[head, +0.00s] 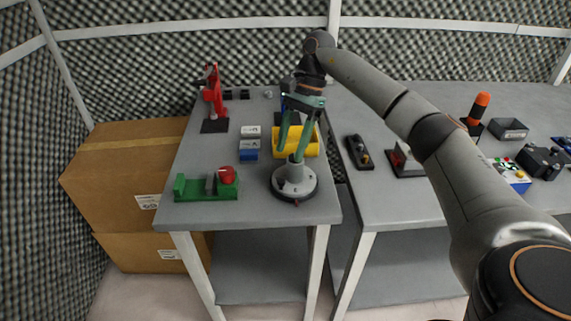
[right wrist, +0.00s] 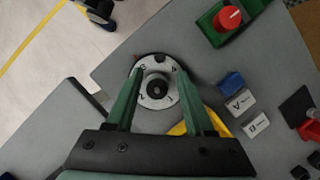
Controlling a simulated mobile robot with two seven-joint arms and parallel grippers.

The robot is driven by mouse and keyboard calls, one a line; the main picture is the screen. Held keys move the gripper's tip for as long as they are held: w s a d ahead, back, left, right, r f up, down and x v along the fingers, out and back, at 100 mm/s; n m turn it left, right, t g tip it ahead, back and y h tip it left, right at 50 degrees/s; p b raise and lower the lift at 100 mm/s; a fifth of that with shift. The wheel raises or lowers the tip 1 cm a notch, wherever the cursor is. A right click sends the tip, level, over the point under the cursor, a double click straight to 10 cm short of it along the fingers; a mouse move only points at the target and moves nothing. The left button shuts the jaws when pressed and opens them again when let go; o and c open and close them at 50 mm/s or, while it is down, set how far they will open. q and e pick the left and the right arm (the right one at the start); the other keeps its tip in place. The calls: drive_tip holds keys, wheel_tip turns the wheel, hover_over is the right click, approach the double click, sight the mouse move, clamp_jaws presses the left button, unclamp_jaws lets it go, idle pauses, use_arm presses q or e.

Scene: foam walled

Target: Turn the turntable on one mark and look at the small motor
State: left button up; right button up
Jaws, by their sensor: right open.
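The turntable (head: 307,187) is a round grey disc with a dark base, near the front right corner of the left table. In the right wrist view its disc (right wrist: 158,104) carries marks around the rim and a dark round part (right wrist: 157,88) in the middle. An upright grey body (head: 295,172) stands on it; I cannot tell whether this is the small motor. My right gripper (head: 290,155), with green fingers, points down over the turntable. In the right wrist view the open fingers (right wrist: 160,78) lie either side of the middle; I cannot tell whether they touch. My left gripper is not in view.
A yellow cradle (head: 310,149) stands close behind the turntable. A green fixture (head: 190,189) with a red knob (head: 228,175) lies to its left. Blue (head: 249,154) and white (head: 251,131) lettered blocks and a red stand (head: 214,98) are farther back. A second table stands right.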

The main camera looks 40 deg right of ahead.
drive_tip(key=v, duration=0.4)
drive_tip(key=shift+d+r, duration=0.1)
drive_tip(key=shift+r, duration=0.15)
drive_tip(key=shift+d+r, duration=0.2)
drive_tip(key=shift+r, duration=0.2)
